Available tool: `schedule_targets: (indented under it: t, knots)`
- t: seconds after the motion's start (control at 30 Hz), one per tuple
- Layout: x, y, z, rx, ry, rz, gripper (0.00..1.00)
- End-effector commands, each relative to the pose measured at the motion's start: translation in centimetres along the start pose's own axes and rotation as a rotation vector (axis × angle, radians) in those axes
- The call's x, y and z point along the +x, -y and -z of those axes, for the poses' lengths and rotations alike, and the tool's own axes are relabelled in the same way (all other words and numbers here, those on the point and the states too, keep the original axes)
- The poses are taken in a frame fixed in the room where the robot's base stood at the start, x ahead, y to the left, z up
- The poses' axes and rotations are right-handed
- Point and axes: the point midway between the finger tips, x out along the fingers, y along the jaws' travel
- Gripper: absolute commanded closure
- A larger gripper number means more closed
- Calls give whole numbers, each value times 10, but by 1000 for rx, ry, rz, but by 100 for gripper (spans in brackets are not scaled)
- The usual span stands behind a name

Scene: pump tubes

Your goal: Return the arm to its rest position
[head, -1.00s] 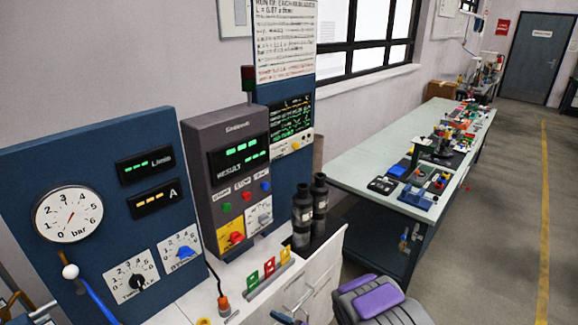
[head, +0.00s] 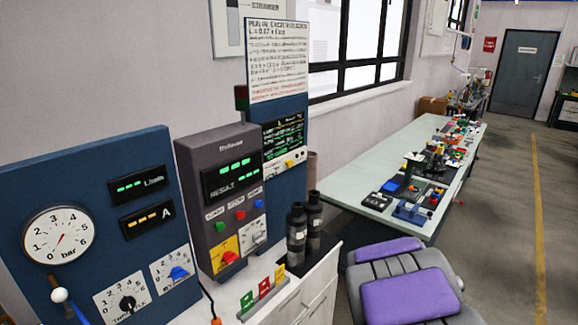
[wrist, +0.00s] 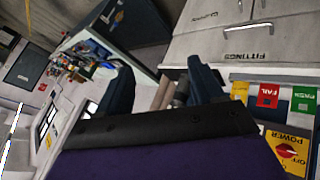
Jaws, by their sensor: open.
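My gripper (wrist: 162,82) shows in the wrist view with its two dark blue fingers spread apart and nothing between them. Past the fingers are the bench's grey drawer fronts. The head view does not show the gripper. There, my folded grey and purple arm (head: 405,285) is at the bottom right, in front of the white bench cabinet and the floor.
The test bench has a pressure gauge (head: 58,234), a result display unit (head: 222,200), two black cylinders (head: 296,235) and coloured tags (head: 264,288). A long cluttered table (head: 345,185) runs back along the wall. Open floor (head: 505,230) lies to the right.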

Motion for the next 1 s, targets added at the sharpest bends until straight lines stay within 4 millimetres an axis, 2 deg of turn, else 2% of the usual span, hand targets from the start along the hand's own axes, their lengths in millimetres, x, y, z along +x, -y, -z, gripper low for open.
schedule_targets:
  t: [0.03,0.13,0.3,0.47,0.7,0.83,1.0]
  knots:
    - [-20,-7,-6,39,40,-15,33]
    - [-55,-11,-27,117,140,-26,33]
    - [-119,0,-64,249,300,3,33]
    - [-181,32,-98,352,444,82,33]
    - [-276,97,-144,439,640,263,33]
    - [-315,125,-163,446,717,347,33]
    - [-340,143,-174,442,767,405,33]
